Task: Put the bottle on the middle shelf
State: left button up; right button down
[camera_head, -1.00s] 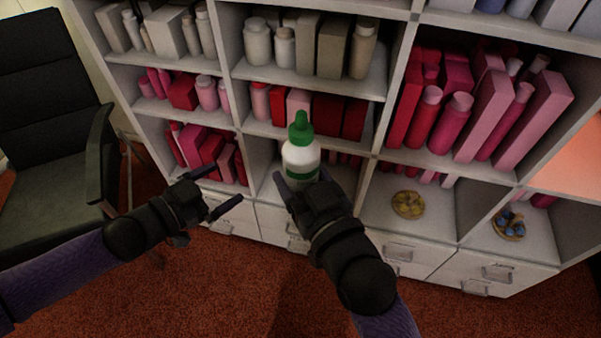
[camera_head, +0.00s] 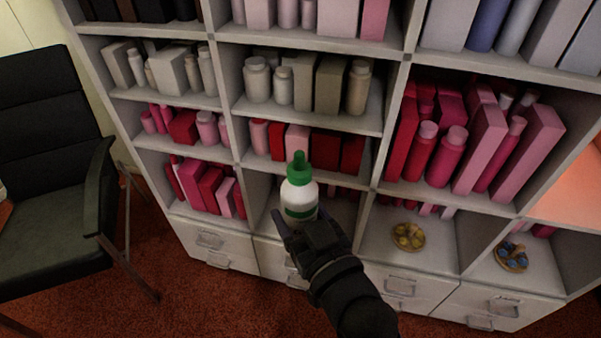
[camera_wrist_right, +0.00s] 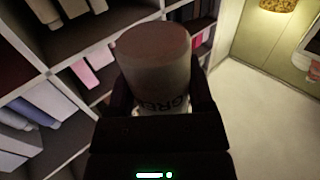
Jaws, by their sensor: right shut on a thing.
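The bottle (camera_head: 299,195) is white with a green cap and a green band. It is upright in my right gripper (camera_head: 308,226), in front of the lower middle part of the shelf unit (camera_head: 375,190). In the right wrist view the bottle (camera_wrist_right: 155,62) fills the space between the fingers of my right gripper (camera_wrist_right: 160,100), which is shut on it. The bottle hides part of the compartment behind it. My left gripper is out of the head view.
Shelves hold grey containers (camera_head: 257,80), red and pink boxes (camera_head: 325,150) and large pink bottles (camera_head: 447,158). Low compartments hold a bowl of yellow items (camera_head: 408,236) and one of blue items (camera_head: 511,256). Drawers (camera_head: 215,247) are below. A black chair (camera_head: 50,170) stands at left.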

aim_at(300, 199)
jog(key=s+d+r+m+t+h, duration=0.1)
jog(key=d+m+h, duration=0.4)
jog(key=d, duration=0.9)
jog(key=t+h, duration=0.1)
jog(key=h, duration=0.2)
jog(key=shift+s+d+m, duration=0.3)
jog(key=shift+s, duration=0.05)
jog(key=shift+w+a+r+n+g+y, duration=0.2)
jog(key=shift+a+r+n+g+y, duration=0.4)
jog(key=shift+a+n+g+y, duration=1.4)
jog(key=shift+w+a+r+n+g+y, duration=0.15)
jog(key=shift+a+r+n+g+y, duration=0.75)
jog(key=shift+a+n+y, duration=1.8)
jog(key=shift+w+a+r+n+g+y, duration=0.25)
jog(key=shift+a+n+g+y, duration=1.5)
jog(key=shift+y, duration=1.35)
jog(key=shift+d, duration=0.3)
